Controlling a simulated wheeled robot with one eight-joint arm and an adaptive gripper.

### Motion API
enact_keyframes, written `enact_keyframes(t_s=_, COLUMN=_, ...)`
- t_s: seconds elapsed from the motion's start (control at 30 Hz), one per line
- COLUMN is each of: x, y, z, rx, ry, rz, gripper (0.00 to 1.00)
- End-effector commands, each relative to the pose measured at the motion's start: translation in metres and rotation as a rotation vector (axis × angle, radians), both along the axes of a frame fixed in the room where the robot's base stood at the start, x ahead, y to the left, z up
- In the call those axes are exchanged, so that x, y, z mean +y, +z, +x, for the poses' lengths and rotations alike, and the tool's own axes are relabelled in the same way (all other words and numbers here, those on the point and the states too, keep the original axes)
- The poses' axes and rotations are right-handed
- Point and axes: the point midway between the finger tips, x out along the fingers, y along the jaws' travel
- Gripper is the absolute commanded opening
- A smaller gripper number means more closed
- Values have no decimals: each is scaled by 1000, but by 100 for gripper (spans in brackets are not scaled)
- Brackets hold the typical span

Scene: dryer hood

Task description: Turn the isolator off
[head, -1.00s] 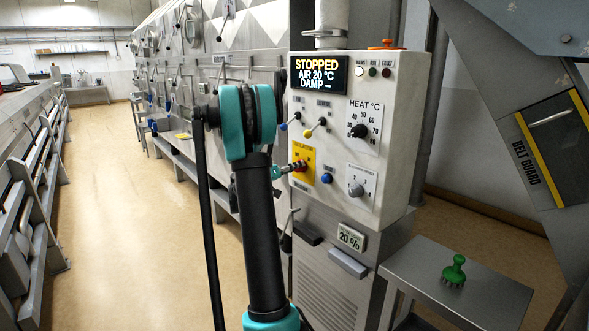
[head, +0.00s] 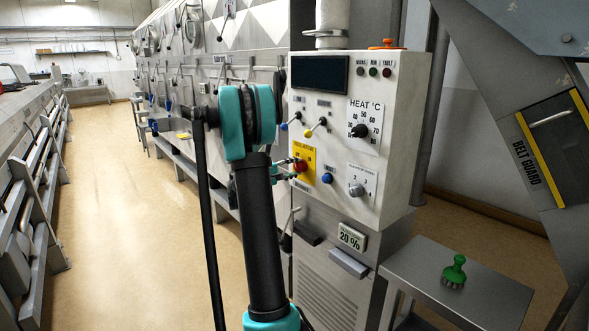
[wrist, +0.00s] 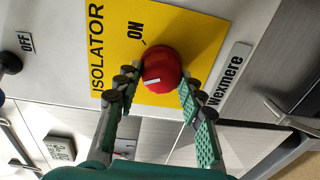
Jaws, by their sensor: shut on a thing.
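The isolator is a red round knob (wrist: 162,68) on a yellow plate (wrist: 182,22) marked ISOLATOR and ON. It also shows in the head view as a red knob (head: 301,166) on the yellow plate (head: 308,151), on the front of the white control box. My gripper (wrist: 158,82) is shut on the red knob, with one finger on either side in the wrist view. The knob's short white mark lies nearly level in the wrist view. In the head view my gripper (head: 296,169) reaches the knob from the left, with its fingers one above the other. The display (head: 320,75) is dark.
Two small levers, with a blue tip (head: 284,127) and a yellow tip (head: 308,133), sit above the plate. A blue button (head: 327,178) and a heat dial (head: 359,131) are to its right. A green brush (head: 455,271) stands on the side table (head: 500,297).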

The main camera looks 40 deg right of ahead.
Motion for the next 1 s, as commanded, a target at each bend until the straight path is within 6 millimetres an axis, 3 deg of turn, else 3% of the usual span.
enact_keyframes(t_s=0.5, x=0, y=-2, z=1, rx=310, ry=1, rz=-23, gripper=10)
enact_keyframes(t_s=1.0, x=1, y=-2, z=1, rx=358, ry=1, rz=-27, gripper=10)
